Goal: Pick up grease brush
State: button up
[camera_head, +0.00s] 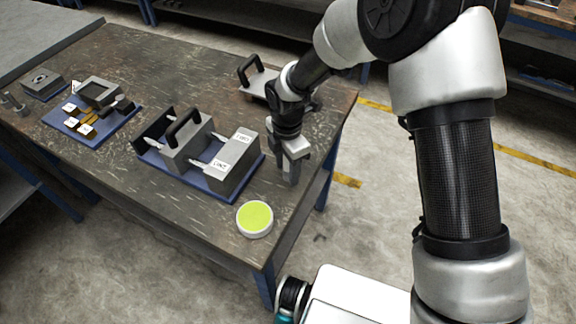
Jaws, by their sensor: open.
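I cannot make out a grease brush in the head view; it may be hidden by my arm or too small to tell. A round white dish with a yellow-green top (255,218) sits near the table's front right corner. My gripper (291,172) is open and points down over the right end of the table, just right of the blue tray and behind the dish. No object shows clearly between its fingers. I cannot tell how far the fingertips are above the tabletop.
A blue tray (222,190) with grey labelled blocks stands left of my gripper. A metal piece with a black handle (258,78) lies behind, partly covered by my arm. Another blue tray (64,124) stands farther left. The worn tabletop (115,185) is bare along the front.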

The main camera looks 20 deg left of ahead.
jog(key=shift+f, duration=0.25)
grip_shut()
